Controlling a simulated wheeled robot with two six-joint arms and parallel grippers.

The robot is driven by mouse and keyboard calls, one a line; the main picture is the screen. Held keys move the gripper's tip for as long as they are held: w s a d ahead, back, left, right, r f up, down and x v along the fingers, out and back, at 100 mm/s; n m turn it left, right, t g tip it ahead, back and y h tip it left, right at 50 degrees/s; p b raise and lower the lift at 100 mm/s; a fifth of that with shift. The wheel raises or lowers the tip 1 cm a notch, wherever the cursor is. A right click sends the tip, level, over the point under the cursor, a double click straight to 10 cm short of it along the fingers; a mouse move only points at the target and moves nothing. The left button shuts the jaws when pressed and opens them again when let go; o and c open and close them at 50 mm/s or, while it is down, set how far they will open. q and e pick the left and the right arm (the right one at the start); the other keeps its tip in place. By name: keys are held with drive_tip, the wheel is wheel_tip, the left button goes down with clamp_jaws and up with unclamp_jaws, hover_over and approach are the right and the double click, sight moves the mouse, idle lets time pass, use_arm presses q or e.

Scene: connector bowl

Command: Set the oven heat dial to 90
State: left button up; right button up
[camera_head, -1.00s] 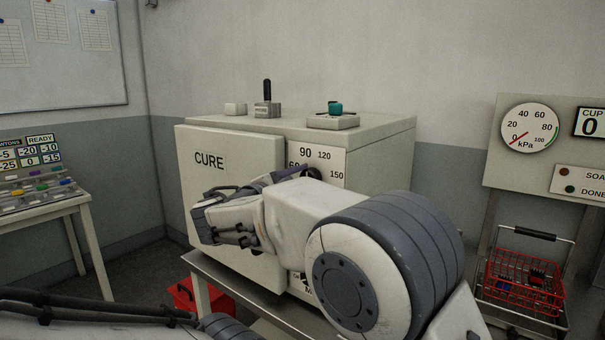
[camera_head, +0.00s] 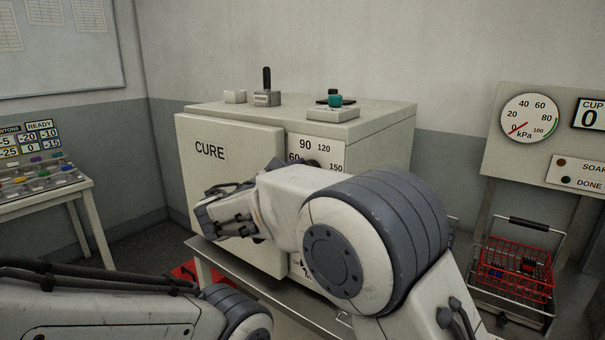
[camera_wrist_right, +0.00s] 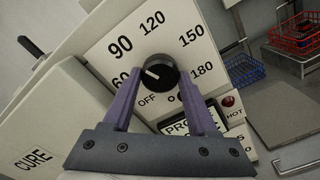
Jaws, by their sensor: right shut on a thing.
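The black oven heat dial (camera_wrist_right: 161,74) is on the white scale panel (camera_wrist_right: 110,72) in the right wrist view. Its white mark points left and slightly up, roughly between 60 and 90. My right gripper (camera_wrist_right: 160,78) has its purple fingers shut on the dial, one on each side. In the head view my right arm stands in front of the CURE oven (camera_head: 225,175) and hides most of the dial and my gripper. The numbers 90, 120 and 150 show above the arm. My left forearm shows at the lower left, but its gripper is out of view.
The oven door labelled CURE is at the left of the panel. A red wire basket (camera_head: 515,272) stands at the right under the kPa gauge (camera_head: 531,118). A table with coloured pieces (camera_head: 40,182) is at the far left. Small fixtures stand on the oven top.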

drive_tip(key=o, duration=1.4)
drive_tip(key=b+v, duration=0.1)
drive_tip(key=v, duration=0.9)
drive_tip(key=shift+s+a+b, duration=0.15)
drive_tip(key=shift+b, duration=0.25)
